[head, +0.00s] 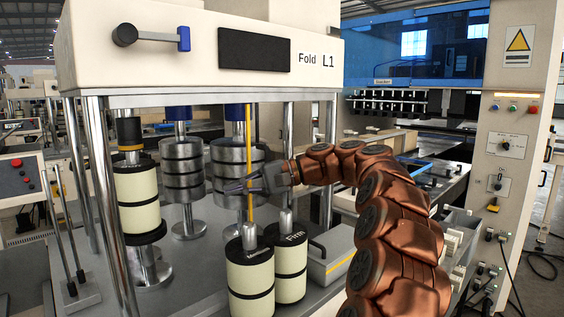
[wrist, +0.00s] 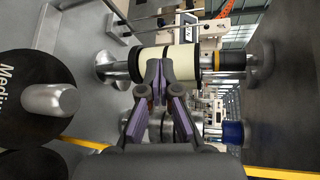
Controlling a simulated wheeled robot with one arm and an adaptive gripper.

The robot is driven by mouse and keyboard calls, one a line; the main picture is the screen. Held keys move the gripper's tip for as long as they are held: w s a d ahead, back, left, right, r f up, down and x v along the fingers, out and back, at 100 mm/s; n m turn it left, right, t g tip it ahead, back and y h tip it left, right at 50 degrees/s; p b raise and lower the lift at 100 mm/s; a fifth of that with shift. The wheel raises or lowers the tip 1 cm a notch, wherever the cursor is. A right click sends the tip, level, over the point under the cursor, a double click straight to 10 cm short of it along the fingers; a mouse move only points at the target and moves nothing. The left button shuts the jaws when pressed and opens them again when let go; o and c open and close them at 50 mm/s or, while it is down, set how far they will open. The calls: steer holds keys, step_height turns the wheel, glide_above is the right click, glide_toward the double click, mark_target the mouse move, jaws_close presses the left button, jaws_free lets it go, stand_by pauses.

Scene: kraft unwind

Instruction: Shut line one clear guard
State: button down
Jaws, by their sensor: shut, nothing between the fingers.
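The line one machine carries a white header (head: 200,50) marked "Fold L1". Under it a thin yellow upright bar (head: 249,135) hangs in the opening. It may be the edge of the clear guard; the clear pane itself I cannot make out. My gripper (head: 232,187) is at this bar, inside the opening, its fingers pointing left. I cannot tell whether it touches the bar. In the wrist view a yellow strip (wrist: 283,172) runs along the bottom behind my gripper (wrist: 157,80). The fingers are shut and empty, in front of a cream roll (wrist: 186,58).
Cream rolls (head: 250,281), one marked "Firm", stand below my gripper. Another cream roll (head: 138,195) and steel stacks (head: 182,170) stand further left. A grey box (head: 335,258) sits right of the front rolls. A blue tinted panel (head: 415,50) and control column (head: 510,140) stand at right.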

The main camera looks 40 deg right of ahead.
steer(key=s+d+r+m+t+h, duration=0.1)
steer(key=s+d+r+t, duration=0.15)
steer(key=d, duration=1.05)
steer(key=s+d+r+m+t, duration=0.1)
steer(key=s+d+t, duration=0.25)
steer(key=d, duration=0.95)
steer(key=s+a+b+x, duration=0.1)
steer(key=a+x, duration=0.1)
steer(key=x, duration=1.1)
steer(key=shift+s+b, duration=0.15)
steer(key=shift+b, duration=0.25)
steer(key=shift+a, duration=0.1)
steer(key=shift+a, duration=0.1)
